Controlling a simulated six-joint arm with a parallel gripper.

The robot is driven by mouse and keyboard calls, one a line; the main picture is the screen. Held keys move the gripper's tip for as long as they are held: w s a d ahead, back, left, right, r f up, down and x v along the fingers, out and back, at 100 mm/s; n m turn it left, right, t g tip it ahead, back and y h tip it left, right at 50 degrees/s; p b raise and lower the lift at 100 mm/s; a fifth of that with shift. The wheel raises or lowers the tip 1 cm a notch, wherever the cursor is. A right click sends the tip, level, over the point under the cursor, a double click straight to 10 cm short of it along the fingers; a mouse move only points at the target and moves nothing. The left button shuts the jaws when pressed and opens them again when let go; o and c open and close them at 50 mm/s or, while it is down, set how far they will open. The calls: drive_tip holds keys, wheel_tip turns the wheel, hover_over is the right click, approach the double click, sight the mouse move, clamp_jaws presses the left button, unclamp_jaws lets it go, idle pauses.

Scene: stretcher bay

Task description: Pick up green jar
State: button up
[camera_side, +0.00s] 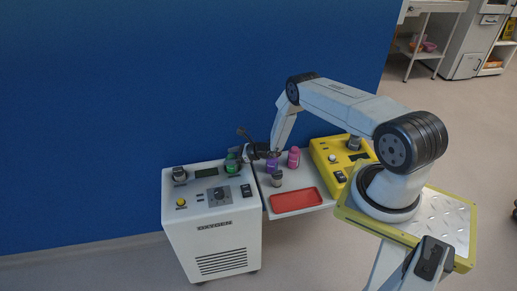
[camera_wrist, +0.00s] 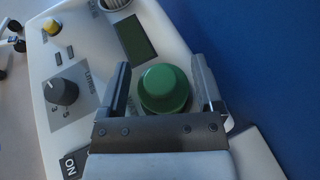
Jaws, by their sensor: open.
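The green jar (camera_side: 231,164) stands on the top panel of the white oxygen machine, near its back right corner. In the wrist view I see the round green top of the jar (camera_wrist: 164,88) from above. My gripper (camera_wrist: 161,66) is open, with one finger on each side of the green top. Narrow gaps show between the top and both fingers. In the side view my gripper (camera_side: 243,150) is at the jar, seen small and dark. How far down the jar the fingers reach is hidden.
The white oxygen machine (camera_side: 213,243) has knobs, a switch and a display close by. On the shelf to its right are a purple jar (camera_side: 271,165), a pink jar (camera_side: 294,157), a grey jar (camera_side: 277,180) and a red tray (camera_side: 296,200). A blue wall (camera_side: 130,110) stands behind.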

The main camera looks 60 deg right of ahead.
drive_tip(key=shift+c, duration=0.2)
clamp_jaws()
idle(1.3)
